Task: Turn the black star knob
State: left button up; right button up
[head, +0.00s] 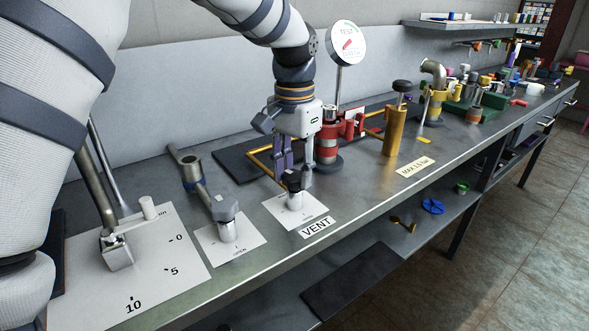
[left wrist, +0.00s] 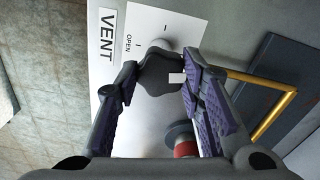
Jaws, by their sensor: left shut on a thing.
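The black star knob (head: 292,180) sits on a grey stem above a white card on the bench, behind the VENT label (head: 317,228). In the left wrist view the knob (left wrist: 158,72) lies between the fingertips, near the OPEN marking on the card. My left gripper (head: 294,177) points down at the knob with its purple-padded fingers on either side. It also shows in the left wrist view (left wrist: 157,85), shut on the knob. Part of the knob is hidden by the fingers in the head view. My right gripper is not in view.
A red-and-grey cylinder (head: 327,143) stands close behind the gripper. A yellow pump (head: 394,130) stands to the right. The bench's front edge is clear.

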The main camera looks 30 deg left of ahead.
aim_at(294, 175)
pick_arm(q)
jog(key=shift+m, duration=1.4)
jog(key=o, duration=1.1)
jog(key=shift+o, duration=0.2)
notch_tip(294, 175, up, 12)
